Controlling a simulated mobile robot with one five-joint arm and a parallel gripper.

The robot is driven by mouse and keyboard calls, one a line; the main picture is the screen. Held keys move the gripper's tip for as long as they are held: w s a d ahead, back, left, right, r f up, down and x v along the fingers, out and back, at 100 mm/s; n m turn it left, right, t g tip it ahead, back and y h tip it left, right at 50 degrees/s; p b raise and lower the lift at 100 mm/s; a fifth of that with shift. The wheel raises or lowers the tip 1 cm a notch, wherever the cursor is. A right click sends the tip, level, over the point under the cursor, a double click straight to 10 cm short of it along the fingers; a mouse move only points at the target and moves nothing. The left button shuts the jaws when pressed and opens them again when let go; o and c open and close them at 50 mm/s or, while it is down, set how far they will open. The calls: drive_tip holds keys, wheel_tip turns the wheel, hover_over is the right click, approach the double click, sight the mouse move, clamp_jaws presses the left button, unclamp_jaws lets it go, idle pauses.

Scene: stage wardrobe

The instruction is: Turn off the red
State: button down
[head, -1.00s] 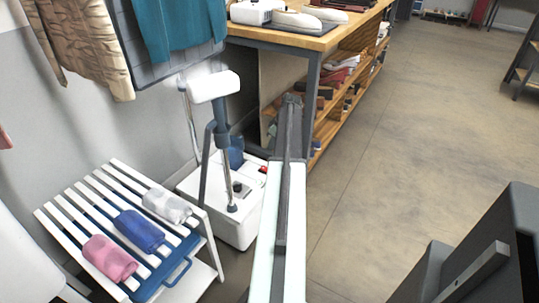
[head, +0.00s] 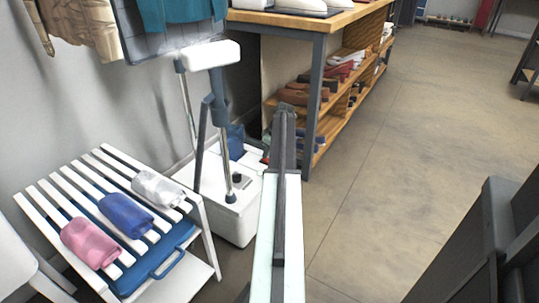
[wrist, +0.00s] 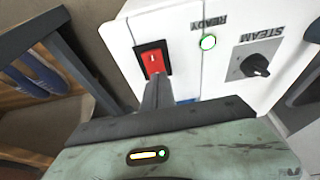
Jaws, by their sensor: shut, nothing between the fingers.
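A red rocker switch (wrist: 152,58) in a black frame sits on the white face of the steamer base (wrist: 196,90), in the wrist view. My gripper (wrist: 158,80) is shut and empty, its tip at the lower edge of the switch; I cannot tell whether it touches. Right of the switch are a green-ringed READY light (wrist: 208,42) and a dark STEAM knob (wrist: 256,66). In the head view the steamer base (head: 230,219) stands on the floor, its right side partly hidden by my arm, and the switch is mostly hidden.
A white slatted rack (head: 67,205) with pink, blue and grey rolled cloths stands left of the steamer. The steamer's pole and white head (head: 208,55) rise above its base. A wooden shelf bench (head: 318,22) stands behind. The floor at right is open.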

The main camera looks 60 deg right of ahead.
drive_tip(key=shift+w+f, duration=0.1)
drive_tip(key=shift+f, duration=0.35)
idle(0.4)
drive_tip(key=shift+s, duration=0.85)
